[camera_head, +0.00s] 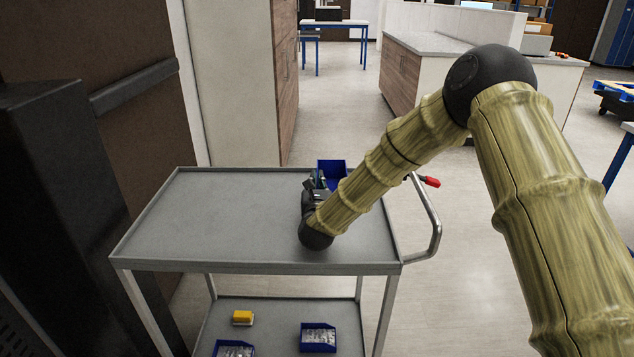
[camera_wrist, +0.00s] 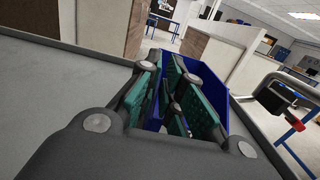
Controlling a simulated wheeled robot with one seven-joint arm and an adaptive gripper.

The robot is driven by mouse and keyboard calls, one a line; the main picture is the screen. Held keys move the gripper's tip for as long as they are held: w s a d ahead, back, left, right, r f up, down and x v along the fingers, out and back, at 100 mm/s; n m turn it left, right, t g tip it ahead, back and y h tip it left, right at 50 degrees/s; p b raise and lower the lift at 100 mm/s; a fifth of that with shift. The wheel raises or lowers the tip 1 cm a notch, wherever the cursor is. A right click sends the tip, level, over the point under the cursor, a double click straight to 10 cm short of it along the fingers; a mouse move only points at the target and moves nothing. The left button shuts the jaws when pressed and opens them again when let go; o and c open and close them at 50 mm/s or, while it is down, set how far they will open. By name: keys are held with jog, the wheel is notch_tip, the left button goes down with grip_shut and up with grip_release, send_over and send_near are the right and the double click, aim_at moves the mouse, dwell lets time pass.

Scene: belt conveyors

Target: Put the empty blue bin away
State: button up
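The blue bin (camera_head: 332,170) is on the grey cart top near its far edge, partly hidden by my arm and gripper. In the wrist view the blue bin (camera_wrist: 205,78) stands right in front of the fingers, and the part of its inside that shows looks empty. My gripper (camera_head: 318,183) is low over the cart top at the bin's near side. In the wrist view my gripper (camera_wrist: 168,75) has dark fingers with teal pads overlapping the bin. Whether the pads clamp a bin wall is not clear.
The cart (camera_head: 225,215) has a raised rim and a handle (camera_head: 436,225) at right. Its lower shelf holds blue bins with contents (camera_head: 318,337) (camera_head: 234,349) and a yellow bin (camera_head: 243,317). The left half of the top is bare. A cabinet (camera_head: 240,80) stands behind.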

jog(key=shift+o, duration=1.1)
jog(key=shift+r, duration=0.15)
jog(key=s, duration=0.3)
jog(key=s+b, duration=0.1)
jog(key=s, duration=0.3)
jog(key=s+b, duration=0.1)
jog(key=s, duration=0.2)
jog(key=shift+s+f, duration=0.25)
jog(key=shift+s, duration=0.75)
jog(key=shift+r, duration=0.15)
